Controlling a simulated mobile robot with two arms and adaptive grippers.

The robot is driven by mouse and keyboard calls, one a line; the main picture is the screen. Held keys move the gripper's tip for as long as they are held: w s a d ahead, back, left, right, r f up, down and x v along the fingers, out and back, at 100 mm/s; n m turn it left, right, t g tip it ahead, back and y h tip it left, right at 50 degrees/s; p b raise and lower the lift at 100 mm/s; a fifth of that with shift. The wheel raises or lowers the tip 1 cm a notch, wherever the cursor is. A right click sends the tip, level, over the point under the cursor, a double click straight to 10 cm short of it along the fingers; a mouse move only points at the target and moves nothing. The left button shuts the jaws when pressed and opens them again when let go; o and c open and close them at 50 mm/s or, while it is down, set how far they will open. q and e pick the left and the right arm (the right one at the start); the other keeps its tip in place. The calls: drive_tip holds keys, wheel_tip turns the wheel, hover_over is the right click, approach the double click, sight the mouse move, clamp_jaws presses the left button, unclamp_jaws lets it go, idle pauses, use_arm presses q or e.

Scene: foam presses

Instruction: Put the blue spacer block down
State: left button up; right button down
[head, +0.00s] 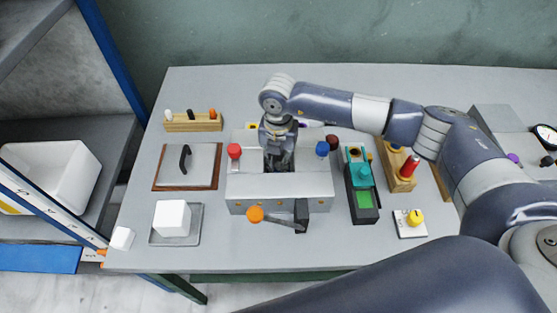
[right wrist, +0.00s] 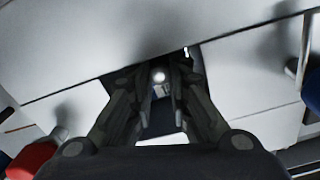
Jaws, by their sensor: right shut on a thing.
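My right gripper (head: 279,160) points down into the dark opening in the top of the grey press box (head: 245,188). In the right wrist view the fingers (right wrist: 160,92) reach into the same opening, close together, with the box's pale top plates on both sides. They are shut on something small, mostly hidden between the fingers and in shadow. I take it for the blue spacer block, but its colour and whether it touches the bottom cannot be made out. My left gripper is not in view.
The box carries a red knob (head: 234,151), a blue knob (head: 322,149) and an orange-ended lever (head: 255,214). A white block (head: 173,218) sits on a tray at left, below a handled plate (head: 204,166).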

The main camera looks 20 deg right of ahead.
sight(278, 165)
drive_tip(key=shift+f, duration=0.15)
drive_tip(key=c, duration=1.8)
unclamp_jaws()
drive_tip(key=shift+r, duration=0.35)
drive_tip(key=shift+r+b, duration=1.95)
drive_tip(key=shift+r, duration=3.95)
